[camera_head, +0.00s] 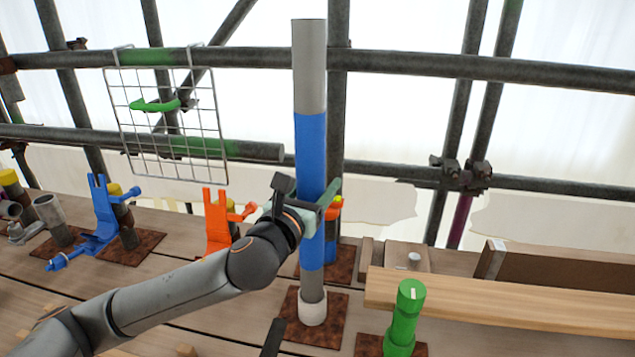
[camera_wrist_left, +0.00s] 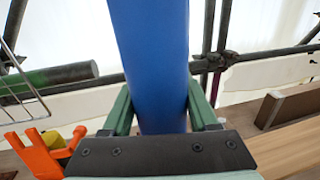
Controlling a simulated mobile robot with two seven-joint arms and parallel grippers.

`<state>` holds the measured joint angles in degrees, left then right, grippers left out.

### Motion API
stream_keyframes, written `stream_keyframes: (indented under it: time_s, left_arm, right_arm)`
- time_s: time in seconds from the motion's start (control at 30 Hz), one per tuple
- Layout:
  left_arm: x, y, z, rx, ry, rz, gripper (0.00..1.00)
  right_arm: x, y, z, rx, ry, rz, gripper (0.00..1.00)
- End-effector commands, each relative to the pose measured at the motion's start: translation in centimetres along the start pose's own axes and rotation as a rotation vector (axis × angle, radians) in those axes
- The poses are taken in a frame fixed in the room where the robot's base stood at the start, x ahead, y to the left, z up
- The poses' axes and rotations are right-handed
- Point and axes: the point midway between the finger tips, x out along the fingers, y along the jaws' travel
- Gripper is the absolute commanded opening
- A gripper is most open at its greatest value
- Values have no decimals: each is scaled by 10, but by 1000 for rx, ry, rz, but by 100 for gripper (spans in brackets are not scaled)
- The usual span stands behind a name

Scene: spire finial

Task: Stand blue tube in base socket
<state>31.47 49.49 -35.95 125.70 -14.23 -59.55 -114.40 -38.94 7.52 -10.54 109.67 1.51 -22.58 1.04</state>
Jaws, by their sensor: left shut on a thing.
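The blue tube (camera_head: 311,150) is a tall grey pole with a long blue middle part, and it stands about upright in the head view. My left gripper (camera_head: 318,203) is shut around its blue part, which also fills the middle of the left wrist view (camera_wrist_left: 155,60) between the fingers. The tube's lower grey end meets a short whitish base socket (camera_head: 311,311) on a rusty square plate (camera_head: 329,335). The end appears to be inside the socket rim; how deep it sits is hidden. My right gripper is not in view.
A green clamp post (camera_head: 405,318) stands right of the socket, beside a wooden plank (camera_head: 480,303). Orange (camera_head: 216,222) and blue (camera_head: 103,212) brackets stand to the left. A wire grid (camera_head: 165,125) hangs from the scaffold rail (camera_head: 450,66) behind.

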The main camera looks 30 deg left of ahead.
Motion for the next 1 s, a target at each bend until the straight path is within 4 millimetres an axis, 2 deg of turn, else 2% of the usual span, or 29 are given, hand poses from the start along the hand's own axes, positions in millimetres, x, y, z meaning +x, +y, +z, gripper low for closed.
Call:
stream_keyframes:
  time_s: [0.7,1.0]
  left_arm:
    - [0,0,-27,1,-8,-1,0]
    - [0,0,-31,1,-9,-1,0]
  right_arm:
    - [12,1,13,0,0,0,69]
    - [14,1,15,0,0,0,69]
